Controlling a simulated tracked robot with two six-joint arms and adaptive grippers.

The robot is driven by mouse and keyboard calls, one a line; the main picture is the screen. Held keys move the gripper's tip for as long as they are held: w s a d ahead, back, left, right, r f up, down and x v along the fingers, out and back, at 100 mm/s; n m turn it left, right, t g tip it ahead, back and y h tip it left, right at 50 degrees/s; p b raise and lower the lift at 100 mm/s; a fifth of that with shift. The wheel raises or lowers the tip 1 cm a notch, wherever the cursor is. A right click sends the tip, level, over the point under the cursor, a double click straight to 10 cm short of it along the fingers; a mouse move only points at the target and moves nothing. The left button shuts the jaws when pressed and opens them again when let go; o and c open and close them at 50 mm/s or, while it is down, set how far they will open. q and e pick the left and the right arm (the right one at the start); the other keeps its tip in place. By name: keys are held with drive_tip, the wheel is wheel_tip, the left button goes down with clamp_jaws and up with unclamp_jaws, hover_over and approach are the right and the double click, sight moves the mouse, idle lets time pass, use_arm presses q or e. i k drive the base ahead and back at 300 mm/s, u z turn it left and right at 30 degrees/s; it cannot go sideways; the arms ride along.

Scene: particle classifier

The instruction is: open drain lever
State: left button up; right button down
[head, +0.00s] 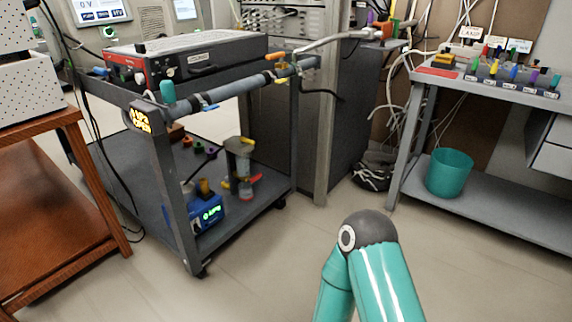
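No lever carries a label that I can read as the drain. On the lower shelf of the grey cart (185,215), an upright grey cylinder unit (240,158) has a small red lever (248,179) low on its side and a yellow piece (226,185) beside it. Along the cart's upper front rail runs a grey pipe (235,88) with a small blue lever (209,107) and a yellow lever (280,80). An orange handle (268,57) is above its right end. Neither of my grippers is in view. Only a teal link of my arm shows at the bottom.
A black and red instrument (185,58) sits on the cart top. A blue box with a green display (207,212) is on its lower shelf. A brown table (60,205) stands left, a bench with a teal bucket (449,173) right. The floor (255,265) before the cart is clear.

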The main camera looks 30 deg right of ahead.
sight(252, 180)
drive_tip(key=z, duration=0.25)
drive_tip(key=i, duration=1.45)
drive_tip(key=u, duration=0.35)
